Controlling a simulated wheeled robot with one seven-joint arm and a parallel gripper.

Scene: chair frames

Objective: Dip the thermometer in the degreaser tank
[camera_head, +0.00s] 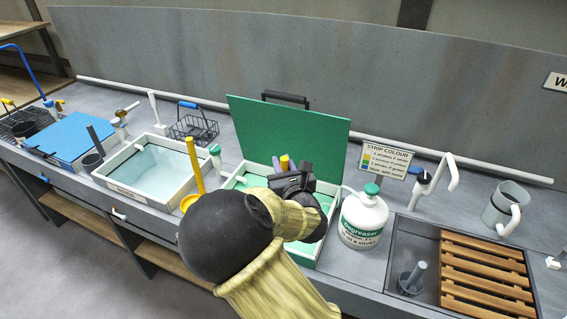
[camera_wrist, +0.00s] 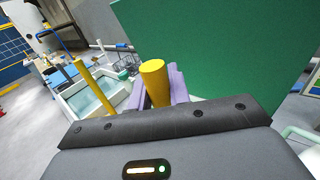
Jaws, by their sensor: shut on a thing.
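My gripper (camera_wrist: 165,85) has purple fingers and is shut on a yellow cylinder, which appears to be the thermometer (camera_wrist: 154,78). Its top also shows between the fingers in the head view (camera_head: 284,162). Its lower end is hidden by my gripper and arm, so I cannot tell whether it touches the liquid. In the head view my gripper is over the degreaser tank (camera_head: 330,187), a white-rimmed tank with pale green liquid. Its green lid (camera_head: 290,130) stands open behind; the lid fills much of the wrist view (camera_wrist: 220,45).
A white Degreaser jug (camera_head: 363,218) stands right of the tank. Left are a yellow long-handled tool (camera_head: 194,163), a second tank (camera_head: 155,172), a wire basket (camera_head: 193,128) and a blue lid (camera_head: 68,143). A sink with a wooden rack (camera_head: 485,270) is at right.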

